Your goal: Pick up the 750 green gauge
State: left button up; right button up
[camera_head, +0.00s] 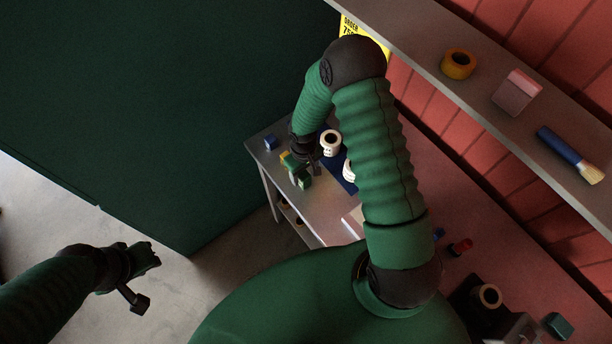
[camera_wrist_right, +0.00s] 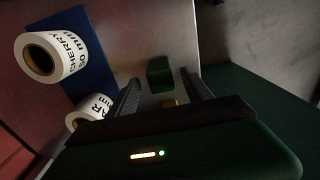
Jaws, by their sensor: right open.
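A small green block (camera_head: 305,181), likely the green gauge, sits on the table near its left edge; no 750 mark is readable on it. In the right wrist view the green block (camera_wrist_right: 160,75) lies between and just past my fingertips, untouched. My right gripper (camera_head: 309,171) is open above the table, pointing down beside the block; its fingers show apart in the wrist view (camera_wrist_right: 160,88). My left gripper (camera_head: 146,280) is open and empty, over the floor at lower left.
A yellow block (camera_head: 284,156) and a blue block (camera_head: 270,143) sit nearby. A shelf (camera_head: 420,52) above holds an orange tape roll (camera_head: 459,64), a pink-white block (camera_head: 516,92) and a brush (camera_head: 571,155).

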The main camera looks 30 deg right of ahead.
aim_at(303, 176)
jog(key=f, duration=0.1)
jog(key=f+p, duration=0.1)
jog(key=f, duration=0.1)
jog(key=shift+s+a+f, duration=0.1)
jog(key=shift+a+f, duration=0.15)
jog(key=shift+a, duration=0.1)
jog(key=shift+f, duration=0.15)
jog(key=shift+d+f, duration=0.1)
jog(key=shift+d, duration=0.2)
jog(key=shift+c, duration=0.2)
jog(key=shift+d, duration=0.25)
jog(key=c, duration=0.5)
jog(key=shift+c, duration=1.2)
jog(key=shift+a, duration=0.2)
jog(key=c, duration=0.5)
pick_arm(q)
jog(key=shift+s+a+r, duration=0.1)
jog(key=shift+a+r, duration=0.7)
pick_arm(e)
jog(key=shift+a, duration=0.25)
